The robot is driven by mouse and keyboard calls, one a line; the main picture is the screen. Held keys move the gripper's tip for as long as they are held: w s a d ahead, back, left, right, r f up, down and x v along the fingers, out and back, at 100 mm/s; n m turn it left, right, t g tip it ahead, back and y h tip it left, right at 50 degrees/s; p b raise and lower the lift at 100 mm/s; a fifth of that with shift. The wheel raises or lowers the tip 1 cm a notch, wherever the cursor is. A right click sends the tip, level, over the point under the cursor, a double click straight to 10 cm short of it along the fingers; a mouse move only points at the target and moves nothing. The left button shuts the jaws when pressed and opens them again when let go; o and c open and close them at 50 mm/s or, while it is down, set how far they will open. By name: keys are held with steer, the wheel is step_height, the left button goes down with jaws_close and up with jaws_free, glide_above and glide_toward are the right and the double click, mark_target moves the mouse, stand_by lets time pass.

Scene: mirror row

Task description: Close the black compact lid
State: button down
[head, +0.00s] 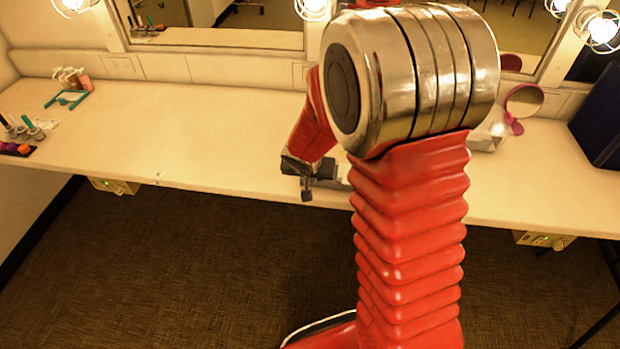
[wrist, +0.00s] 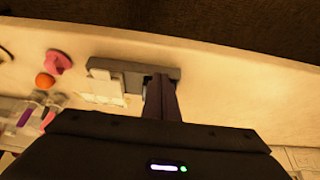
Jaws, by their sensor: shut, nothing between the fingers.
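My gripper (head: 307,192) is over the front edge of the counter in the head view, partly behind my own red arm. In the wrist view my gripper (wrist: 160,82) has its dark fingers together, with nothing held. At the fingertips is a dark grey, bar-like thing with pale square pieces (wrist: 105,88) beside it on the counter. I cannot tell whether this is the black compact, whether its lid is raised, or whether the fingers touch it. No compact can be made out in the head view, where my arm hides part of the counter.
The counter (head: 200,130) is clear left of my gripper. A teal stand (head: 66,99) and brush pots (head: 22,130) are far left. A pink mirror (head: 522,103) and dark blue case (head: 600,115) are right. A pink item (wrist: 58,62) and orange ball (wrist: 45,80) lie near my gripper.

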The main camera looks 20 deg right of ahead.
steer(key=shift+w, duration=0.1)
steer(key=shift+w+d+f, duration=0.25)
steer(key=shift+w+d, duration=0.05)
steer(key=shift+d, duration=0.05)
steer(key=shift+w+f, duration=0.15)
steer(key=shift+f, duration=0.05)
steer(key=shift+r, duration=0.1)
steer(key=s+a, duration=0.4)
steer(key=s, duration=0.4)
steer(key=shift+s+a+f, duration=0.2)
steer(key=shift+a+f, duration=0.1)
steer(key=shift+f, duration=0.1)
stand_by(0.9)
stand_by(0.6)
